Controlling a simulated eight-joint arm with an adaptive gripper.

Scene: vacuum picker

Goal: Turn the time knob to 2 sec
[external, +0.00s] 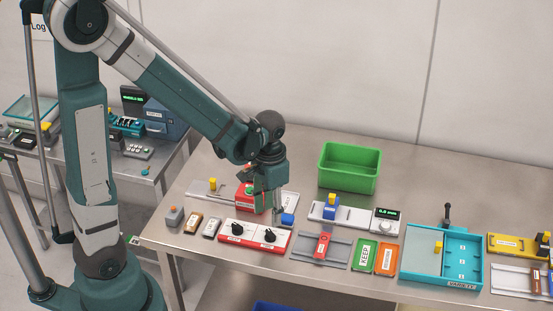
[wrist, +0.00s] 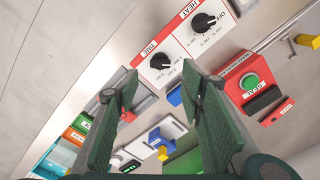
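The time knob (external: 270,235) is black and sits on the right half of a white panel with a red edge. In the wrist view the time knob (wrist: 161,62) lies just beyond my fingertips, beside the label TIME; its small scale marks and exact setting are too small to read. A second black knob, the heat knob (wrist: 203,22), is on the same panel, and on the left in the external view (external: 238,229). My gripper (wrist: 158,82) is open and empty, its fingers spread apart. In the external view my gripper (external: 277,214) hangs above the table behind the panel, apart from the knob.
A blue block (external: 288,220) lies close to my fingers. A red box with a green button (wrist: 250,84) stands beside the panel. A red slider on a rail (external: 322,245) is right of the panel. A green bin (external: 350,181) stands behind.

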